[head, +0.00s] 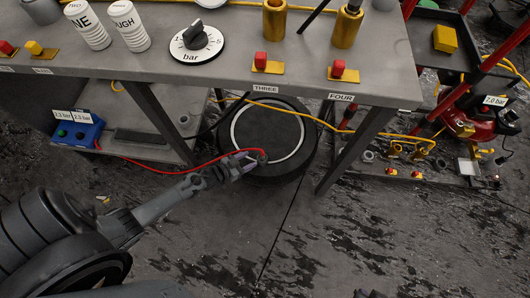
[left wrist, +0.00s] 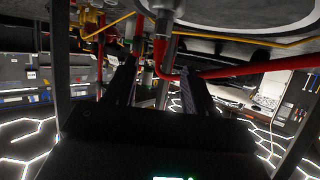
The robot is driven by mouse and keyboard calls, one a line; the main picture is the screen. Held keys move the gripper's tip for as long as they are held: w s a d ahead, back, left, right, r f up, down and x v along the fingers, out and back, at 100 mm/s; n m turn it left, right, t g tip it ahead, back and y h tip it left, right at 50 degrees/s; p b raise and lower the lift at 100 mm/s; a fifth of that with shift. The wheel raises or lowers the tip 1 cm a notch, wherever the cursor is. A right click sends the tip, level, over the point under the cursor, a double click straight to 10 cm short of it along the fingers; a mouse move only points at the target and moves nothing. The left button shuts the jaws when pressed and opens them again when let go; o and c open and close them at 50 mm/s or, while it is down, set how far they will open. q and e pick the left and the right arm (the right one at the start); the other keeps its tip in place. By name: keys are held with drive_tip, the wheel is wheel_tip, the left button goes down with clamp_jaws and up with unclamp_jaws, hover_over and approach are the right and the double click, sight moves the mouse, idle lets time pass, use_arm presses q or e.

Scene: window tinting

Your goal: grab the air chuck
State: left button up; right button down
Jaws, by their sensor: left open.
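The air chuck appears to be the small grey metal fitting at the end of the red hose (head: 160,169), over the tyre (head: 270,165) under the bench. In the left wrist view it looks like a grey metal cylinder (left wrist: 166,12) with the red hose (left wrist: 240,70) bending below it. My left gripper (head: 249,163) is right at the hose's end, partly covering the chuck in the head view. In the left wrist view its two fingers (left wrist: 160,88) are apart, with the hose and fitting showing between and beyond the tips. I see no firm contact.
The grey bench (head: 230,60) and its legs stand close above and around the tyre. A blue pressure box (head: 78,131) sits on the lower shelf at left. The front floor is mostly clear.

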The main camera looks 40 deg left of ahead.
sight(262, 154)
use_arm(q)
drive_tip(key=x, duration=0.1)
drive_tip(key=b+x, duration=0.1)
drive_tip(key=x, duration=0.1)
drive_tip(key=shift+w+d+f, duration=0.2)
drive_tip(key=shift+d+f, duration=0.1)
drive_tip(key=shift+w+b, duration=0.2)
drive_tip(key=shift+b, duration=0.1)
drive_tip(key=b+x, duration=0.4)
drive_tip(key=shift+w+a+f, duration=0.1)
drive_tip(key=shift+w+f, duration=0.2)
drive_tip(key=shift+f, duration=0.1)
drive_tip(key=shift+w, duration=0.25)
drive_tip(key=shift+r, duration=0.1)
drive_tip(key=shift+s, duration=0.15)
drive_tip(key=c, duration=0.3)
clamp_jaws()
